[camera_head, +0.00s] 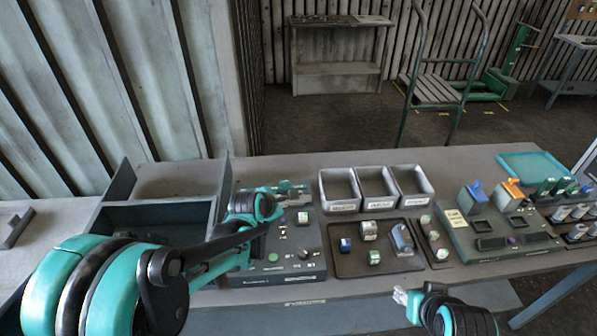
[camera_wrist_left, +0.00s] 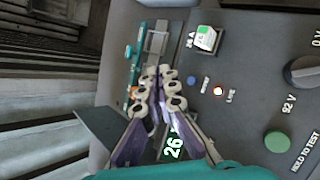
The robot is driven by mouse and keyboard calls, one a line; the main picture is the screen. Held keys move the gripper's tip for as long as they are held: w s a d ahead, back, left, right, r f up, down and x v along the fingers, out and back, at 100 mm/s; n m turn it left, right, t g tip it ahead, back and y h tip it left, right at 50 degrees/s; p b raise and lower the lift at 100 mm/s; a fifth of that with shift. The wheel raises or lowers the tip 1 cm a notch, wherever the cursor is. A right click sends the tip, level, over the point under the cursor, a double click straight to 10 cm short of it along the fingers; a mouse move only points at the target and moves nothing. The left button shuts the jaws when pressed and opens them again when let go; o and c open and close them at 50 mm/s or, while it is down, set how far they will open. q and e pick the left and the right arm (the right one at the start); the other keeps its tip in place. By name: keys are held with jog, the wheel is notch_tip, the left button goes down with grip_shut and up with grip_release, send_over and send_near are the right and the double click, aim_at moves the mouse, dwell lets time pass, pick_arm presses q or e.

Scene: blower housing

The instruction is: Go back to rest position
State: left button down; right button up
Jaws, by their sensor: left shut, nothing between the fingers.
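My left gripper (camera_head: 283,197) is over the back left of a dark grey control box (camera_head: 290,262) on the bench. In the left wrist view its fingers (camera_wrist_left: 159,88) are together and empty, above the panel.
A dark tray (camera_head: 350,265) with several small blocks lies right of the box. Three grey bins (camera_head: 340,190) stand behind it. A fixture with blue and orange parts (camera_head: 490,240) is further right. An open-topped dark container (camera_head: 160,215) is left of the box.

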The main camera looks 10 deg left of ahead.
pick_arm(q)
jog(key=s+f+m+g+y+b, duration=0.1)
jog(key=s+m+b, duration=0.5)
jog(key=s+m, duration=1.9)
jog(key=shift+f+g, duration=0.15)
jog(key=shift+g, duration=0.45)
